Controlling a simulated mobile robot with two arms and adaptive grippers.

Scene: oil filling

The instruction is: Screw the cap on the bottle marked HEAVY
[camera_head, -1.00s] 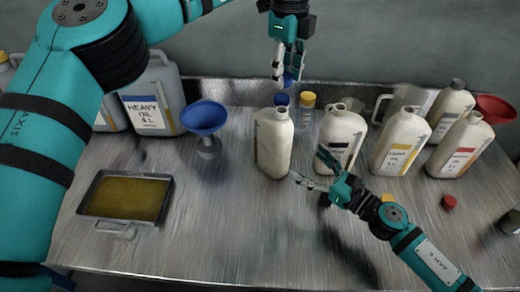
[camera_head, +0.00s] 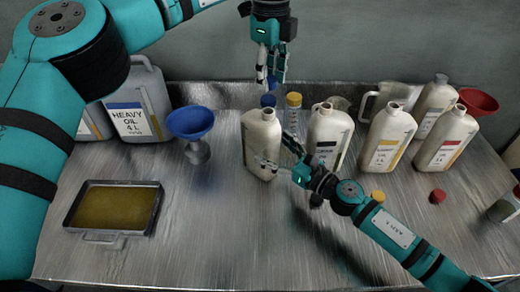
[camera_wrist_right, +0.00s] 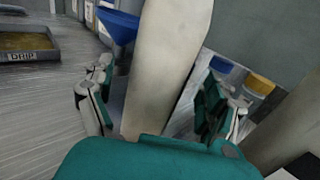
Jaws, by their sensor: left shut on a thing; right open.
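A cream bottle (camera_head: 262,145) with an open neck stands upright mid-table. No HEAVY marking shows on the side facing me. My right gripper (camera_head: 280,152) is open at its right side, low on its body. In the right wrist view the bottle (camera_wrist_right: 168,60) stands between the spread fingers. My left gripper (camera_head: 270,72) is above and behind the bottle, shut on a small blue cap (camera_head: 271,82), mostly hidden by the fingers. A large grey jug (camera_head: 137,105) labelled HEAVY OIL 4 L stands at the back left.
Cream bottles with dark (camera_head: 328,140), yellow (camera_head: 388,140) and red (camera_head: 447,140) label marks stand to the right. Blue- (camera_head: 268,101) and yellow-topped (camera_head: 293,110) items stand behind. A blue funnel (camera_head: 191,122) and drip tray (camera_head: 113,207) are left. A red cap (camera_head: 438,195) lies right.

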